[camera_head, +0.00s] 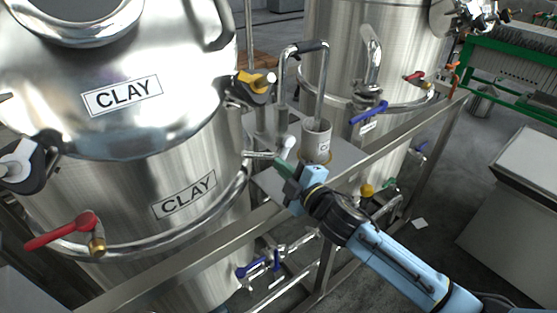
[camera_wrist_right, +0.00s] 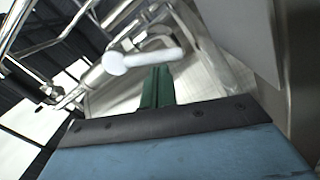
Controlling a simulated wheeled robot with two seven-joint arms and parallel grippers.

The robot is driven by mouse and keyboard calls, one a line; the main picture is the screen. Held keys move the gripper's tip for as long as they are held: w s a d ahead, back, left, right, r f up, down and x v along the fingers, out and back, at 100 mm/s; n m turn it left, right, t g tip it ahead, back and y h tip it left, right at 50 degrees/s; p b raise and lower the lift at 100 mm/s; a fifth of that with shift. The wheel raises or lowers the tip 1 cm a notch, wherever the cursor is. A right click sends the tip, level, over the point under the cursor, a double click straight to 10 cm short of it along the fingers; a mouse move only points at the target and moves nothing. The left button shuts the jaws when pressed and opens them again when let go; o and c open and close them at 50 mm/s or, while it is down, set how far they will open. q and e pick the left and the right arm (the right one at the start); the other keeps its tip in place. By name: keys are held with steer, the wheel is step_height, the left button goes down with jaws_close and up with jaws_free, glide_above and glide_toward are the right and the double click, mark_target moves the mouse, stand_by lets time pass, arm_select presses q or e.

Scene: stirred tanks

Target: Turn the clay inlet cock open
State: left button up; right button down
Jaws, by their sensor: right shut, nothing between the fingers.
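The tank (camera_head: 120,70) with two CLAY labels fills the left of the head view. My right gripper (camera_head: 281,168) is beside its right flank, green fingers shut and empty. A short metal bar (camera_head: 258,154) lies just left of the fingertips, by the tank's rim ring. A pale rounded piece (camera_head: 288,143) shows just above them. In the right wrist view a pale round-ended bar (camera_wrist_right: 145,58) lies just beyond the shut fingers (camera_wrist_right: 157,85); I cannot tell whether they touch. No inlet marking is readable, so I cannot tell which part is the clay inlet cock. My left gripper is out of view.
A red-handled cock (camera_head: 62,231) is at the tank's lower left. Blue-handled valves (camera_head: 258,265) sit low beside the frame rail (camera_head: 400,138). A grey cup (camera_head: 316,141) stands on a shelf behind my gripper. A second tank (camera_head: 325,60) stands beyond.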

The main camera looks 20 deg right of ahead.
steer(key=shift+w+d+f+n, duration=0.15)
steer(key=shift+d+f+n, duration=0.15)
steer(key=shift+n, duration=0.45)
steer(key=shift+w+d+f+n, duration=0.1)
steer(key=shift+d+f+n, duration=0.2)
steer(key=shift+n, duration=0.45)
steer(key=shift+r, duration=0.1)
